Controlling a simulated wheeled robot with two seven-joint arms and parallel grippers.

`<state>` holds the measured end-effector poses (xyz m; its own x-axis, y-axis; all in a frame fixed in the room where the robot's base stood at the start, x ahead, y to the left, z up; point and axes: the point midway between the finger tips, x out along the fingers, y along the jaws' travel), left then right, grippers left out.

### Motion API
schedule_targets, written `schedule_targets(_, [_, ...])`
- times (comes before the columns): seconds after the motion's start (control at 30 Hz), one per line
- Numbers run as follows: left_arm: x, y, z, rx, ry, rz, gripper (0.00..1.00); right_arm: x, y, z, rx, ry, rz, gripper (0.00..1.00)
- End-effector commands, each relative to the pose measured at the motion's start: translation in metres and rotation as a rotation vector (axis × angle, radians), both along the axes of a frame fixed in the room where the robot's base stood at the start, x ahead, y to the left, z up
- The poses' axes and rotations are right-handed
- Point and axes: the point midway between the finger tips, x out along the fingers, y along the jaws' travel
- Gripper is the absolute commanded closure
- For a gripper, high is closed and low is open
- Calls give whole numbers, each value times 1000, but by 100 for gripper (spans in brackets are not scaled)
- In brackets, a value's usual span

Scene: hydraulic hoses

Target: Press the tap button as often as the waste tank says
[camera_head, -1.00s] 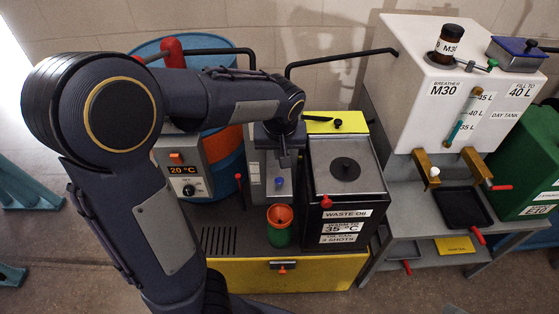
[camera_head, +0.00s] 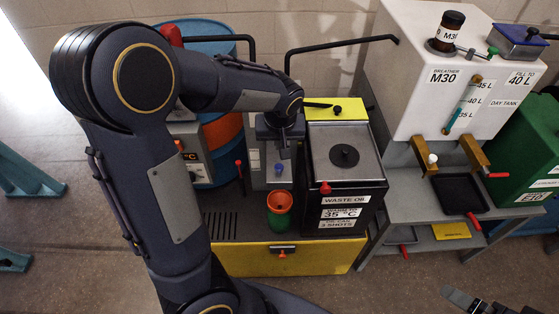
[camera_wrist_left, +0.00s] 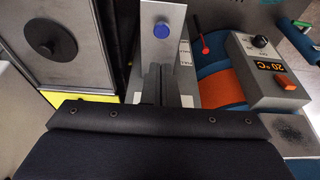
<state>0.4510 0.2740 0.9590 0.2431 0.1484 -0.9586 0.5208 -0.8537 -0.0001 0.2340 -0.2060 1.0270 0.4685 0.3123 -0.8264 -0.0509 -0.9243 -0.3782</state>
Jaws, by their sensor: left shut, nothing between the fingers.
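The blue tap button (camera_head: 279,168) sits on a grey upright panel; it also shows in the left wrist view (camera_wrist_left: 161,30). My left gripper (camera_head: 285,152) is shut and empty, just above and in front of the panel. In the left wrist view its fingers (camera_wrist_left: 160,75) point toward the panel, below the button in the picture; I see no contact. A part of my right gripper (camera_head: 460,298) shows at the bottom right.
A green can with an orange funnel top (camera_head: 280,205) stands below the button. The heater box (camera_wrist_left: 265,70) reads 20 °C. A white day tank (camera_head: 425,90) and a black tray (camera_head: 458,195) are at right. My left arm hides much of the left side.

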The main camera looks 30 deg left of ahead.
Motion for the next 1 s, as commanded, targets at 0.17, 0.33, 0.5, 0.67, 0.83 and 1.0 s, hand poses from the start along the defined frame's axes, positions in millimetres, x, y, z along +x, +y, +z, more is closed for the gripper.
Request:
schedule_targets(0.17, [8, 7, -40, 2, 8, 1, 100, 0, 0, 0, 0, 0, 0, 0])
schedule_targets(0.33, [14, 10, -71, 1, 6, 0, 100, 0, 0, 2, 0, 0, 0, 0])
schedule_targets(0.5, [14, 9, -90, 0, 4, 0, 100, 0, 0, 4, 0, 0, 0, 0])
schedule_targets(0.67, [14, 9, -98, 0, 1, 0, 100, 0, 0, 4, 0, 0, 0, 0])
schedule_targets(0.83, [14, 9, -98, -1, 1, 0, 100, 0, 0, 4, 0, 0, 0, 0])
schedule_targets(1.0, [14, 9, -99, -1, 1, 0, 100, 0, 0, 2, 0, 0, 0, 0])
